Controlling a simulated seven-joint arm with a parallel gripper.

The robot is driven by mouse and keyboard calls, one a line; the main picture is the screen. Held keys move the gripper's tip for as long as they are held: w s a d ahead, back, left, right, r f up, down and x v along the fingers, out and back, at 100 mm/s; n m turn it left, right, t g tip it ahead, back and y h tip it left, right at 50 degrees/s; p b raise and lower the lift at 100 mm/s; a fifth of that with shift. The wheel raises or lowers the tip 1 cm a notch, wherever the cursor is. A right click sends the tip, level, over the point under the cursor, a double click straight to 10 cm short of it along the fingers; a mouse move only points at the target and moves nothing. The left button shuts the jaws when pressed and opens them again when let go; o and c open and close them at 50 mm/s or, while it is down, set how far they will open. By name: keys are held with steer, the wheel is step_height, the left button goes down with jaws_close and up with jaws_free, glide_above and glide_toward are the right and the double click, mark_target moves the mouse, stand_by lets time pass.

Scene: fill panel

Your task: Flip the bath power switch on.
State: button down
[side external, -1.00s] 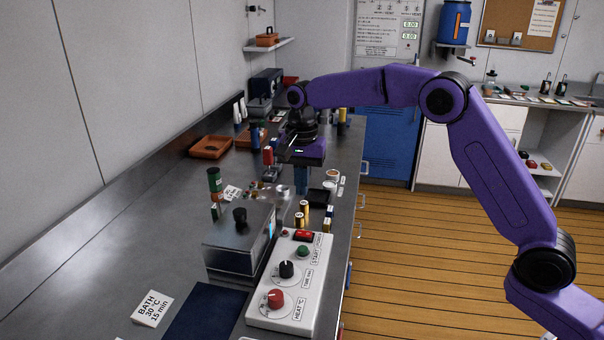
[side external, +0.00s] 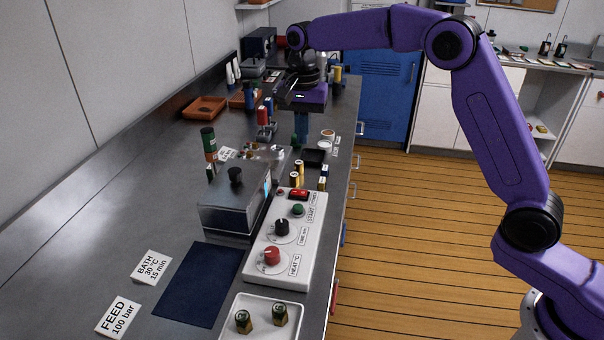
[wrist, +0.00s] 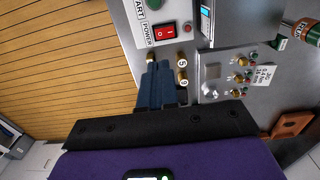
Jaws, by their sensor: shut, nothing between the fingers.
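The red power switch (side external: 299,195) sits at the far end of the white control panel (side external: 262,285), beside the metal bath box (side external: 228,213). In the wrist view the red switch (wrist: 165,31) shows beside the printed word POWER; I cannot tell which way its rocker is tilted. My gripper (side external: 301,140) points down over the bench, beyond the panel and apart from the switch. In the wrist view its blue fingers (wrist: 156,72) are together and empty, just below the switch in the picture.
Several small brass-capped vials (side external: 297,172) stand between my gripper and the panel. A green start button (side external: 298,209) is close to the switch. Black (side external: 282,227) and red (side external: 272,256) knobs rise from the panel. A dark mat (side external: 200,285) lies left of it.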

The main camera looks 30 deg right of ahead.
mark_target(297, 193)
stand_by(0.3)
step_height(297, 193, down, 14)
steer(key=shift+f, duration=0.1)
stand_by(0.5)
steer(key=shift+s+d+f, duration=0.1)
steer(key=shift+d+f, duration=0.05)
steer(key=shift+f, duration=0.05)
stand_by(0.4)
steer(key=shift+w+a+r, duration=0.15)
steer(key=shift+w+a, duration=0.4)
steer(key=shift+a, duration=0.1)
